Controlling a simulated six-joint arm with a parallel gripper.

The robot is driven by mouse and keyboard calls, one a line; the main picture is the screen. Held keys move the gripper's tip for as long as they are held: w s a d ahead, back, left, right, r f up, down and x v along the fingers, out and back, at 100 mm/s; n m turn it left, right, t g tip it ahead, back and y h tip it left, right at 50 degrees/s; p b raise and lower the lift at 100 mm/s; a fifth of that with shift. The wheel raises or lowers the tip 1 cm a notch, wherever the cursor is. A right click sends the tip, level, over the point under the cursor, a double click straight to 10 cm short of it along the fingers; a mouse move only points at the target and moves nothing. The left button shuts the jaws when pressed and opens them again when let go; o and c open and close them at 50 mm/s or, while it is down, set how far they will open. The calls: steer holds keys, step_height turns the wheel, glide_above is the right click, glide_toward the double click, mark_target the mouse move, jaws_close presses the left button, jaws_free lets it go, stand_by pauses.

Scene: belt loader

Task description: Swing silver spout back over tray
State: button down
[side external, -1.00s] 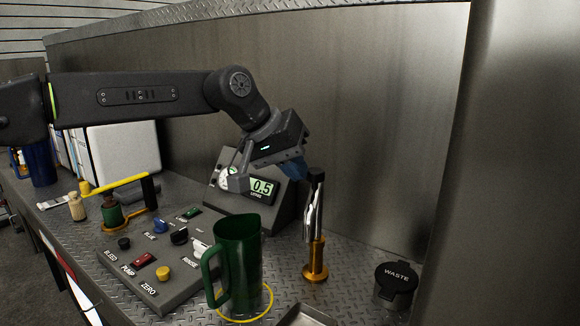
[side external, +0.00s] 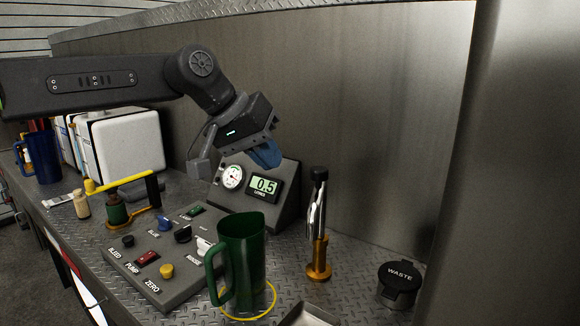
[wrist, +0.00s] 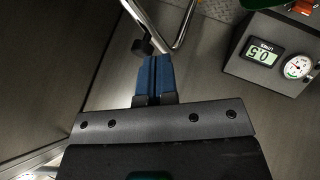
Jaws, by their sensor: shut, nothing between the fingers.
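The silver spout (side external: 314,208) stands on a brass post (side external: 318,262) right of the green jug, with a black knob (side external: 319,174) on top. Its bent chrome tube (wrist: 186,22) and black knob (wrist: 143,46) also show in the wrist view, just beyond my fingertips. I cannot tell where its outlet points. A metal tray (side external: 306,317) is cut off at the bottom edge, in front of the post. My gripper (side external: 268,157), with blue fingers, is shut and empty. It is up and left of the spout, apart from it; the blue fingers (wrist: 154,62) are together in the wrist view.
The green jug (side external: 238,258) stands within a yellow ring beside the control panel (side external: 165,285). A gauge box reading 0.5 (side external: 264,187) stands behind, below my gripper. A black waste pot (side external: 399,284) is at right. The steel wall (side external: 390,120) closes the back.

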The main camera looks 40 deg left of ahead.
steer(key=s+r, duration=0.4)
steer(key=r, duration=0.1)
steer(key=shift+a+r, duration=0.25)
steer(key=shift+a, duration=0.1)
steer(key=s+a+f+m+y, duration=0.1)
steer(key=s+a+f, duration=0.4)
steer(key=s+f, duration=0.4)
steer(key=s+a+f+m+y, duration=0.2)
steer(key=s+a+f, duration=0.2)
steer(key=s+f, duration=0.6)
steer(key=shift+a+f+g+y, duration=0.3)
steer(key=shift+a+f+g, duration=0.1)
steer(key=shift+f, duration=0.1)
